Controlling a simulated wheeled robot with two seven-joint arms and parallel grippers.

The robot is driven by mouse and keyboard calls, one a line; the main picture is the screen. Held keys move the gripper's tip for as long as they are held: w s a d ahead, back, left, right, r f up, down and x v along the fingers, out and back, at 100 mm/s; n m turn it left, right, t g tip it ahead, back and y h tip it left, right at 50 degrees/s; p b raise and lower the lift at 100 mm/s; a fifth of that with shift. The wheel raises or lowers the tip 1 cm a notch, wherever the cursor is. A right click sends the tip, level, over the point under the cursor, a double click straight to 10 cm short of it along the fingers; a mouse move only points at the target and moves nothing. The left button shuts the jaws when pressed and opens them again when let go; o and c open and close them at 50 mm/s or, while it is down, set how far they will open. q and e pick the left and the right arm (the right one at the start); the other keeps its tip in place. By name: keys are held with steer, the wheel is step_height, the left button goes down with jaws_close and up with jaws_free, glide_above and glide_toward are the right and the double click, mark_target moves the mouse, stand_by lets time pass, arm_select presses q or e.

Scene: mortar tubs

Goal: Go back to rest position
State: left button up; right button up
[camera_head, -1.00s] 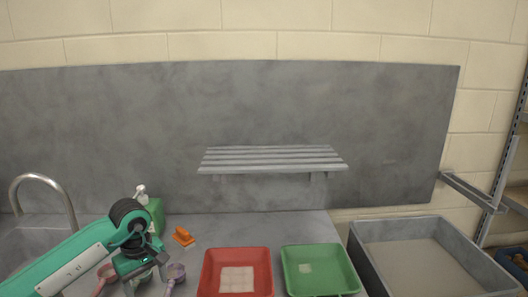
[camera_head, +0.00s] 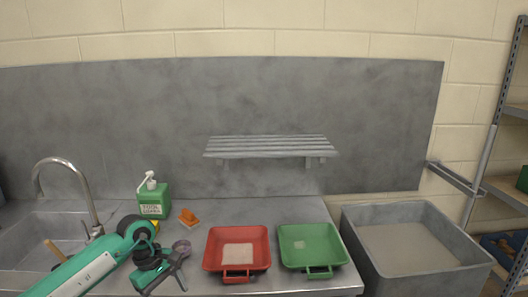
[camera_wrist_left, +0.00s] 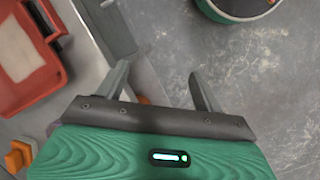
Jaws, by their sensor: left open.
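My left gripper (camera_head: 170,272) is low at the left in the head view, by the counter's front edge and left of the red tray (camera_head: 237,277). In the left wrist view its two fingers (camera_wrist_left: 160,88) are apart with nothing between them. Grey floor shows beyond them, and the red tray's rim (camera_wrist_left: 58,78) is at the upper left, apart from the fingers. My right gripper is in neither view.
The counter (camera_head: 300,208) holds a green soap bottle (camera_head: 153,200), an orange object (camera_head: 188,217), a purple ring-shaped utensil (camera_head: 182,247) and a green tray (camera_head: 311,272). A sink with a tap (camera_head: 66,163) is left. A grey tub (camera_head: 410,285) stands right, near shelving (camera_head: 490,170).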

arm_select(q)
steer(key=w+d+f+n+t+h, duration=0.35)
steer(key=d+f+n+h, duration=0.8)
steer(key=f+n, duration=0.4)
steer(key=s+a+f+n+t+y, duration=0.2)
steer(key=a+f+n+t+y, duration=0.1)
steer(key=f+n, duration=0.5)
steer(key=s+a+f+n+t+y, duration=0.2)
steer(key=s+a+f+n+t, duration=0.1)
steer(key=f+n, duration=0.5)
steer(key=s+a+f+n+t+y, duration=0.2)
steer(key=a+f+n+t+y, duration=0.15)
steer(key=f+n, duration=0.5)
steer(key=s+a+f+n+g+y, duration=0.25)
steer(key=s+f+n, duration=0.25)
steer(key=s+f, duration=0.35)
steer(key=s+a+f+n+g+y, duration=0.1)
steer(key=s+a+f+n+y, duration=0.15)
steer(key=s+f+n, duration=0.55)
steer(key=s+f+n+g, duration=0.2)
steer(key=s+f+g, duration=0.1)
steer(key=s, duration=1.3)
steer(key=s+f+n+g+y, duration=0.1)
steer(key=s+f+n+g, duration=0.2)
steer(key=s, duration=1.3)
step_height(320, 180, down, 3)
steer(key=shift+d+r+g, duration=0.2)
steer(key=shift+d+g, duration=0.05)
steer(key=shift+g, duration=0.5)
